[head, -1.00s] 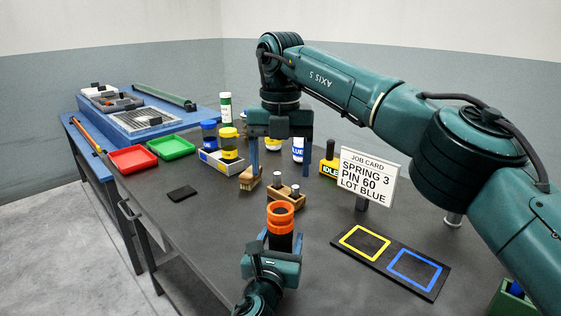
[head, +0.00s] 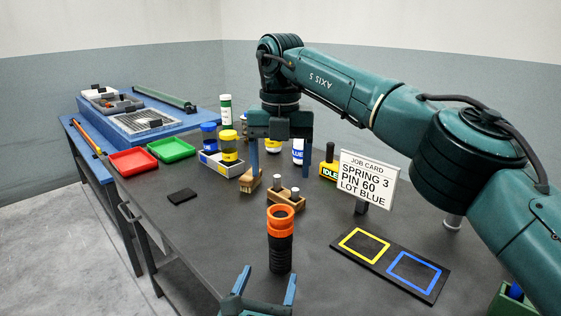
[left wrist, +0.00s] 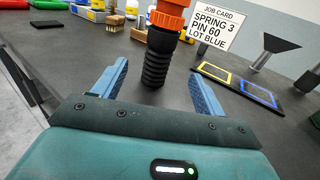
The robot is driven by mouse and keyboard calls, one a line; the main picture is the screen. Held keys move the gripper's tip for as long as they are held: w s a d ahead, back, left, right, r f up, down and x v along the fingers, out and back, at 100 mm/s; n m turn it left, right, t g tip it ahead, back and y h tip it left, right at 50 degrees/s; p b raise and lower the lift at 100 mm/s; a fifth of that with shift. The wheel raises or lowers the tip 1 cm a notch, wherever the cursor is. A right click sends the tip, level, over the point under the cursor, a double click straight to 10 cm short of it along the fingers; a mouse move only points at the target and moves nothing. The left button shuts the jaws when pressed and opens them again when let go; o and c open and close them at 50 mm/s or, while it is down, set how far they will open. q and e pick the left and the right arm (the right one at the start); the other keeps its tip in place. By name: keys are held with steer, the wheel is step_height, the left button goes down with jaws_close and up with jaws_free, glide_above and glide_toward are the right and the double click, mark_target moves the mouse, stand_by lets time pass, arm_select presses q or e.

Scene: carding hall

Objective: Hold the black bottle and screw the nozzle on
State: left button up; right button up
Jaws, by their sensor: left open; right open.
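The black bottle (head: 280,255) has a ribbed body and stands upright on the dark table. The orange nozzle (head: 281,218) sits on top of it; how tightly it is seated cannot be told. In the left wrist view the bottle (left wrist: 159,60) stands just ahead of the fingers, with the nozzle (left wrist: 170,12) cut off by the top edge. My left gripper (head: 266,287) is open and empty in front of the bottle, apart from it. My right gripper (head: 281,172) is open above the table behind the bottle, pointing down, with its fingers over the area near a wooden brush.
A wooden block with pins (head: 285,198) and a brush (head: 251,181) lie behind the bottle. A job card (head: 367,178) and a board with yellow and blue squares (head: 437,290) are at right. Red (head: 134,162) and green trays (head: 171,149) stand at far left.

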arm_select(q)
steer(key=shift+v, duration=1.15)
